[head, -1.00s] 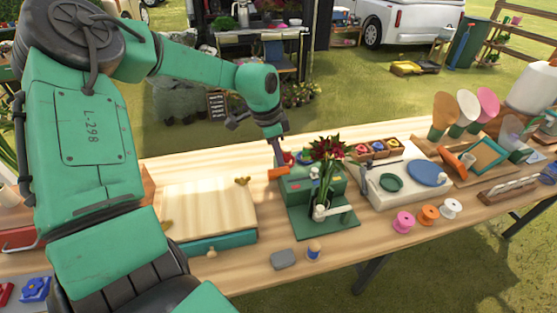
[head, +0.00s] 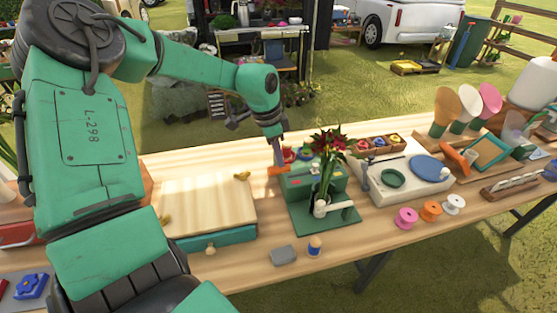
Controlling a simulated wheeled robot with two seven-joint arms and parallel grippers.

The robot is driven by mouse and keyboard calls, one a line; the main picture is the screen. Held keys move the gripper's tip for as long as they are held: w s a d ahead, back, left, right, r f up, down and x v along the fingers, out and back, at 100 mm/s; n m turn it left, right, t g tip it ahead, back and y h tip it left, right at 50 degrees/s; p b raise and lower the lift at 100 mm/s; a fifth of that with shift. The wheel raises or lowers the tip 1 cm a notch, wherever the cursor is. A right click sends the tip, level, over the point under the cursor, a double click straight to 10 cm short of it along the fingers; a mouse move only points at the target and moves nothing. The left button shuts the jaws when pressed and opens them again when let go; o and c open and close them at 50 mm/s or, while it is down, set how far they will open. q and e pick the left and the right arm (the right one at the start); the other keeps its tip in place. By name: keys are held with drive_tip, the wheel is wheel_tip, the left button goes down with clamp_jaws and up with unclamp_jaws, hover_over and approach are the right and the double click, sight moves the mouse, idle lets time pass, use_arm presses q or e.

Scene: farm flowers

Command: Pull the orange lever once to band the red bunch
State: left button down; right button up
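The red bunch (head: 328,145) stands upright in the green banding device (head: 312,184), its dark green stems reaching down near a white cylindrical part over the device's base plate. The orange lever (head: 277,171) is at the device's left side. My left gripper (head: 279,160) points down from above, with its tip at the lever. The fingers are too small and too overlapped with the lever to tell whether they are shut on it or just touching. My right gripper is not in view.
A wooden board on a teal box (head: 208,243) lies left of the device. A grey block (head: 284,255) and a small spool (head: 315,246) lie in front. Pink, orange and white spools (head: 431,212) are to the right, near a cream unit with a blue disc (head: 430,168).

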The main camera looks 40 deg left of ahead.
use_arm(q)
drive_tip(key=shift+s+d+f+b, duration=0.2)
drive_tip(key=shift+d+f+b, duration=0.05)
drive_tip(key=shift+f+b, duration=0.25)
drive_tip(key=shift+s+d+f+b, duration=0.25)
drive_tip(key=shift+f+b, duration=0.1)
drive_tip(key=shift+f, duration=0.1)
drive_tip(key=shift+s+d+f+b, duration=0.3)
drive_tip(key=shift+d+f+b, duration=0.2)
drive_tip(key=shift+d+b, duration=0.05)
drive_tip(key=f+b, duration=0.1)
drive_tip(key=d+f+b, duration=0.1)
drive_tip(key=s+f+b, duration=0.1)
drive_tip(key=shift+d+f, duration=0.15)
drive_tip(key=shift+d, duration=0.15)
drive_tip(key=shift+s+b, duration=0.1)
drive_tip(key=shift+b, duration=0.2)
